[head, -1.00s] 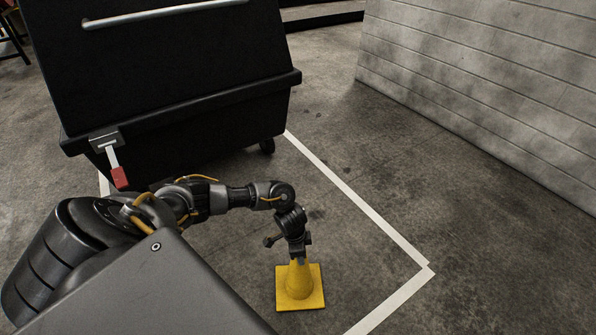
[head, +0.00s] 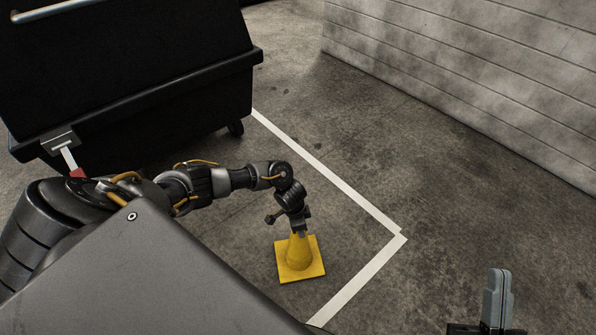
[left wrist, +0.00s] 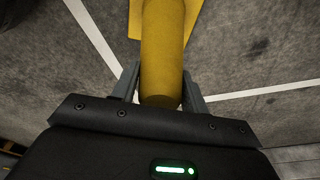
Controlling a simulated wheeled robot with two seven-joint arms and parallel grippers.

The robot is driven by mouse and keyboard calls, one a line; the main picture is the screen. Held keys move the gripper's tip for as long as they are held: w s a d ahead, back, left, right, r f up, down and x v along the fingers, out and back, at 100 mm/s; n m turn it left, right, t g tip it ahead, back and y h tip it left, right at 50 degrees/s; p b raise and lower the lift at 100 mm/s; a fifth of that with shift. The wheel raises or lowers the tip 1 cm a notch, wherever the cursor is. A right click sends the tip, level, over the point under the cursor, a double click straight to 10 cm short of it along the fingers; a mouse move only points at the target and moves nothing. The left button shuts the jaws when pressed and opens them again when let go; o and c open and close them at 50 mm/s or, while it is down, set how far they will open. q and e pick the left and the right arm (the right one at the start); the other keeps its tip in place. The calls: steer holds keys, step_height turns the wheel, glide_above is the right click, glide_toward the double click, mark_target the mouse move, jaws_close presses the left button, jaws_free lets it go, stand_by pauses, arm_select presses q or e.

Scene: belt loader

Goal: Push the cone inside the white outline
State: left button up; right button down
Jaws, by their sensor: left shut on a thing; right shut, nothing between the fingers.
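The yellow cone (head: 299,255) stands upright on its square base on the concrete floor. It is inside the corner of the white outline (head: 352,276), apart from the lines. My left gripper (head: 299,232) comes down from above and is shut on the top of the cone. In the left wrist view the cone (left wrist: 162,50) sits between the two fingers, with white lines (left wrist: 95,35) on both sides. My right gripper (head: 496,290) shows at the lower right, shut and empty, pointing up, outside the outline and away from the cone.
A black dumpster (head: 130,90) on casters stands at the upper left, partly over the outlined area. A grey block wall (head: 480,80) runs along the upper right. Bare floor lies between the wall and the outline.

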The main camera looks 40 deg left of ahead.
arm_select(q)
steer(key=o, duration=1.4)
